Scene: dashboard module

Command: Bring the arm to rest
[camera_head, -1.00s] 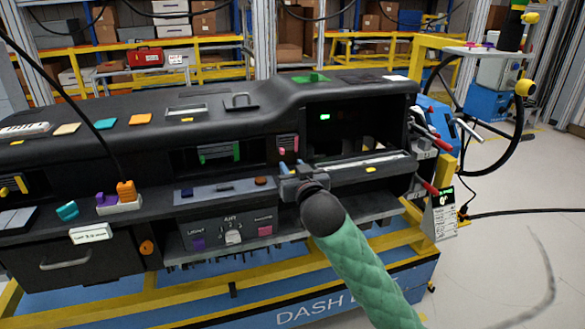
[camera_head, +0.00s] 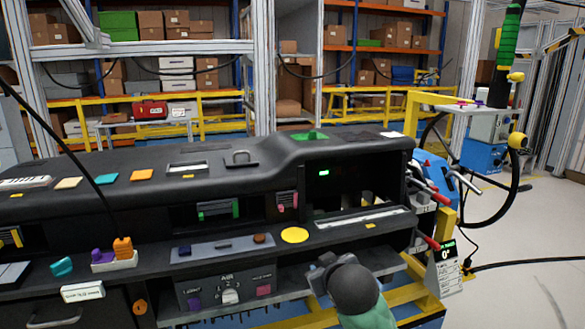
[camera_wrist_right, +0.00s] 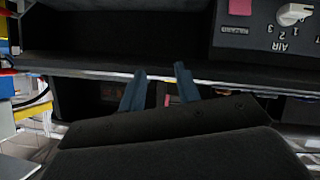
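My right gripper (camera_head: 322,268) is in front of the dashboard module (camera_head: 90,165), below its front ledge and right of the AIR control panel (camera_head: 228,285). The dark wrist and green sleeve hide part of it. In the right wrist view its two blue-grey fingers (camera_wrist_right: 158,72) stand apart with nothing held between them. The AIR panel shows at the upper right there (camera_wrist_right: 265,30). A flat yellow disc (camera_head: 294,235) shows on the ledge above the gripper, apart from it. My left gripper is not in view.
Red-handled tools and a blue unit (camera_head: 435,172) stand at the module's right end, by a sign (camera_head: 446,268). A yellow frame (camera_head: 415,290) runs below. An orange and a purple piece (camera_head: 113,255) sit at left. Shelves (camera_head: 150,65) stand behind; floor is open at right.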

